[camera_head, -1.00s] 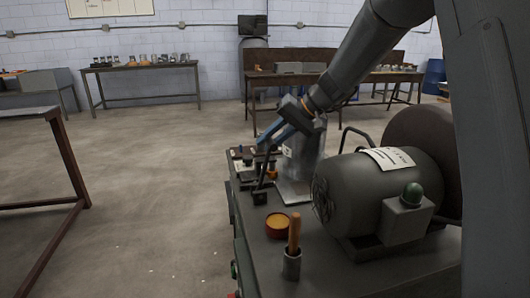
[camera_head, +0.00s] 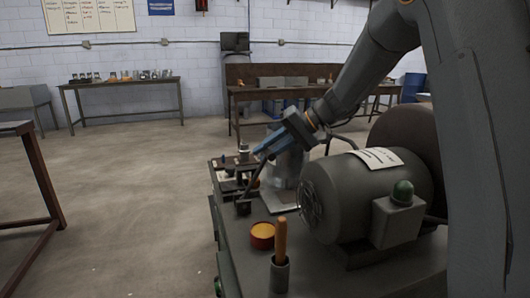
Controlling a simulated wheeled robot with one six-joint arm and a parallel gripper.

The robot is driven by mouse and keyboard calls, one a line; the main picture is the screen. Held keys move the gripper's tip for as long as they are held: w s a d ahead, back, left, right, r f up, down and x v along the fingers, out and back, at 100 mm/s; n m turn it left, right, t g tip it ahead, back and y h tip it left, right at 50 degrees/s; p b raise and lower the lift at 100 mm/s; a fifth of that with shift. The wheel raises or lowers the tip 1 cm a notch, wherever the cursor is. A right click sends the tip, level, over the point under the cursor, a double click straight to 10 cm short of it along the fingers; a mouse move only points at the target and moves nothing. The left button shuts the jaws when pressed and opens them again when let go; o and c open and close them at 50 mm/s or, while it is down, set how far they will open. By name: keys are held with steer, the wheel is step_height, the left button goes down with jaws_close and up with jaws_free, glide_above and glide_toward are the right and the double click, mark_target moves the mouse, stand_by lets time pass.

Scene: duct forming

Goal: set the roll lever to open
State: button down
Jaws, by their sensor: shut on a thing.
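The roll lever (camera_head: 252,185) is a thin dark rod at the left end of the machine bench. It rises from a small black base block (camera_head: 243,207) and leans up to the right. My gripper (camera_head: 263,153), with blue fingers, reaches down from the upper right. Its fingertips are shut at the upper end of the lever. The exact contact is small and partly hidden by the fingers. Several small dark machine parts (camera_head: 228,168) stand just behind and left of the lever.
A grey metal cylinder (camera_head: 285,165) stands just right of the lever. An orange-filled bowl (camera_head: 262,235) and a cup (camera_head: 279,275) with a wooden handle stand in front.

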steer(key=shift+f, duration=0.2)
steer(key=c, duration=1.6)
jaws_free()
steer(key=shift+d, duration=0.15)
steer(key=shift+r, duration=0.15)
steer(key=v, duration=0.7)
steer(key=shift+d+r, duration=0.15)
steer(key=shift+d, duration=0.15)
